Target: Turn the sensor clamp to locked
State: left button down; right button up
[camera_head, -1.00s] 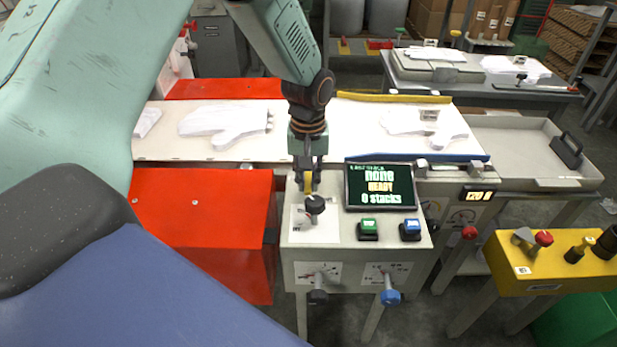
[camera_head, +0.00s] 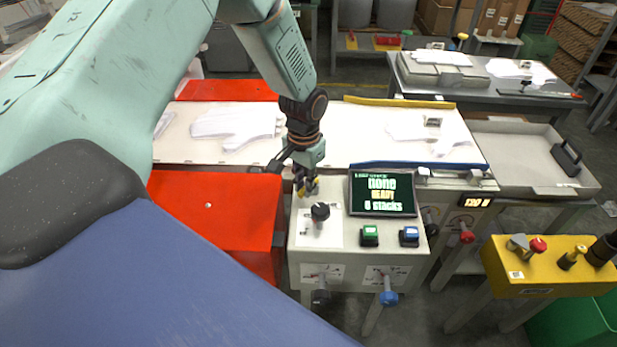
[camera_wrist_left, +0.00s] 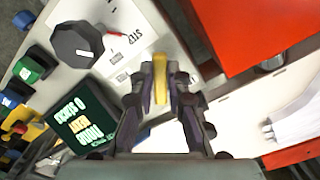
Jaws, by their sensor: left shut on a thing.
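My left gripper (camera_head: 307,186) is at the back left corner of the grey control console (camera_head: 400,262), with its fingers pointing down. It is shut on a small yellow lever, which I take for the sensor clamp. In the left wrist view the yellow lever (camera_wrist_left: 160,78) stands between the two dark fingers of the gripper (camera_wrist_left: 163,88). The fingers hide the lever's base, and I cannot read its setting. A black knob (camera_head: 320,212) stands just in front of the gripper on a white label plate. My right gripper is not in view.
A screen (camera_head: 382,193) reading "READY" and "0 stacks" stands right of the gripper. Green (camera_head: 369,235) and blue (camera_head: 409,236) buttons sit before it. A red cabinet (camera_head: 215,225) is close on the left. A white table with gloves (camera_head: 235,124) lies behind.

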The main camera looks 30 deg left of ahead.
pick_arm(q)
jog(key=m, duration=0.1)
jog(key=a+m, duration=0.1)
jog(key=m, duration=0.1)
jog(key=shift+w+p, duration=0.2)
jog(key=shift+p, duration=0.2)
jog(key=shift+w+a+m, duration=0.15)
jog(key=shift+a+m, duration=0.2)
jog(key=shift+m, duration=0.45)
jog(key=m, duration=0.2)
jog(key=shift+w+a+m, duration=0.25)
jog(key=shift+a+m, duration=0.05)
jog(key=shift+a, duration=0.05)
jog(key=shift+w+a+m+b, duration=0.2)
jog(key=shift+w+m+b, duration=0.05)
jog(key=shift+m, duration=0.7)
jog(key=shift+w+a+m+b, duration=0.2)
jog(key=shift+m, duration=0.75)
jog(key=c, duration=1.3)
grip_release()
jog(key=shift+r, duration=0.1)
